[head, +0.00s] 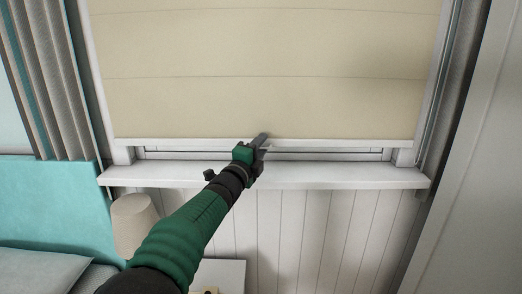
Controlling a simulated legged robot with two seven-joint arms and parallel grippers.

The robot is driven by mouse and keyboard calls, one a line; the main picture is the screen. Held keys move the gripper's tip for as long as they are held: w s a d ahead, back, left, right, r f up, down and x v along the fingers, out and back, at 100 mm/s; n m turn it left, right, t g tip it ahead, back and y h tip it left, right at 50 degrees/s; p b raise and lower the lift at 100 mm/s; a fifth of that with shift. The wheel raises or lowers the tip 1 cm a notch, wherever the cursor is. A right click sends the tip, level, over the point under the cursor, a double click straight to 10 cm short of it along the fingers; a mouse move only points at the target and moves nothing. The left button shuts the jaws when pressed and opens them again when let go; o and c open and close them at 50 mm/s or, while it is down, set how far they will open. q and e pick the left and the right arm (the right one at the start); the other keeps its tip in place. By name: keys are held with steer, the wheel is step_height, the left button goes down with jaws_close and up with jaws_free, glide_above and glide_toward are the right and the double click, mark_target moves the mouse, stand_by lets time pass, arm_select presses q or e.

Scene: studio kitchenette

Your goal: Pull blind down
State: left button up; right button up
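A cream blind (270,60) covers most of the window, with a pale bottom bar (340,143) just above the white sill (350,176). A narrow strip of the window frame shows below the bar. My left gripper (263,140) is at the lower edge of the blind, near the middle, and overlaps the bottom bar in the head view. Its fingers are small and dark, so I cannot tell whether they are open or shut, or whether they touch the bar. My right gripper is not in view.
A teal headboard (55,205) and a pillow (40,272) are at the lower left. A beige lampshade (134,222) stands beside my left arm, near a white nightstand (228,274). Grey curtains (62,80) hang at the left, and the sill projects below the blind.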

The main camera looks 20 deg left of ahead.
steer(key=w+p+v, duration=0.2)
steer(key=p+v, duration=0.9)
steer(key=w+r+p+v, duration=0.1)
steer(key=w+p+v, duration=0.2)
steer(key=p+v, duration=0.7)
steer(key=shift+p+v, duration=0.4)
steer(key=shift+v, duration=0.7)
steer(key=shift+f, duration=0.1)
